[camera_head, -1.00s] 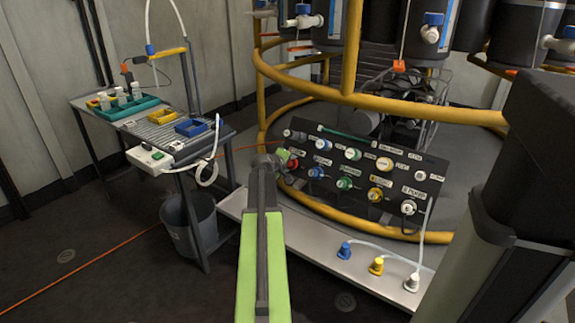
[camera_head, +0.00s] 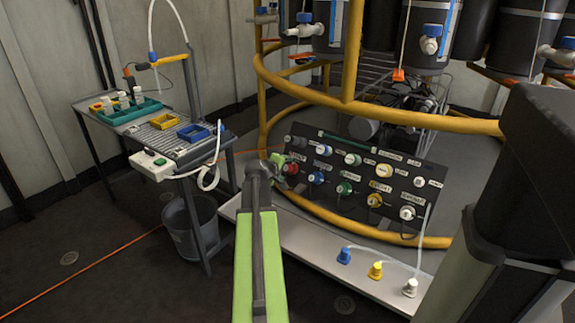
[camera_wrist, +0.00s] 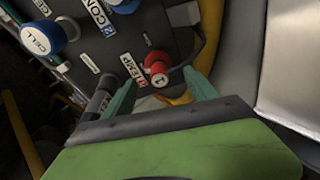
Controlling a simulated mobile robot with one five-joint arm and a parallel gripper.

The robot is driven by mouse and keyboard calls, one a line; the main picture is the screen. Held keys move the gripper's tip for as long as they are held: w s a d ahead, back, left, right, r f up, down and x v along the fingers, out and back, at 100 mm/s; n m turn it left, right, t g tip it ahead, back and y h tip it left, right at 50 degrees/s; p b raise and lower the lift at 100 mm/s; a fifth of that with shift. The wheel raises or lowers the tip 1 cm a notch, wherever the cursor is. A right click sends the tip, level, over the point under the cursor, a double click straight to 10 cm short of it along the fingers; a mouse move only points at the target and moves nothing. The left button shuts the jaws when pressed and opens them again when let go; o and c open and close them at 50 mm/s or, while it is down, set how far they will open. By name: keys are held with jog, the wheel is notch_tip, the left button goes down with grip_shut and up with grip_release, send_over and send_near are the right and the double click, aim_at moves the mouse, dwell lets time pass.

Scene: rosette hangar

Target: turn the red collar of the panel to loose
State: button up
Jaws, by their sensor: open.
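The panel (camera_head: 335,205) is a dark board with rows of coloured, labelled connectors. The red collar (camera_wrist: 157,64) is in the lower row at the panel's left end in the head view (camera_head: 291,168). In the wrist view it has a numbered face, and a label reading "TEMP" is beside it. My gripper (camera_wrist: 163,80) is open, with its two green fingers on either side below the collar. The collar appears between or just beyond the fingertips; contact cannot be told. In the head view my gripper (camera_head: 278,161) is at the panel's left end, partly hidden by my arm.
A blue connector marked CELL (camera_wrist: 42,37) is near the collar. Loose blue, yellow and white plugs (camera_head: 376,270) are on the pale ledge (camera_head: 310,250) below the panel. A yellow rail (camera_head: 350,98) curves above. A side table (camera_head: 155,165) with trays stands left, a bin (camera_head: 190,226) beneath it.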

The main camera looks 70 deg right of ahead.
jog(key=p+v, duration=0.4)
jog(key=v, duration=0.8)
jog(key=shift+p, duration=0.4)
jog(key=w+a+f+n+t+y+p, duration=0.1)
jog(key=w+a+f+y, duration=0.2)
jog(key=w+a, duration=0.9)
jog(key=w+a+f+t+y+p, duration=0.1)
jog(key=w+a+f+t+y, duration=0.15)
jog(key=w+a, duration=0.95)
jog(key=w+a+f+n+g+y, duration=0.1)
jog(key=a+y, duration=0.1)
jog(key=a, duration=1.2)
jog(key=a+f+n+g+y+p, duration=0.1)
jog(key=a+y, duration=0.1)
jog(key=a, duration=1.1)
jog(key=w+a+f+n+g+y, duration=0.1)
jog(key=a+y, duration=0.1)
jog(key=a, duration=1.2)
notch_tip(320, 180, up, 37)
jog(key=p, duration=3.8)
jog(key=shift+s+a+r, duration=0.2)
jog(key=shift+s+a, duration=0.1)
jog(key=shift+a, duration=0.05)
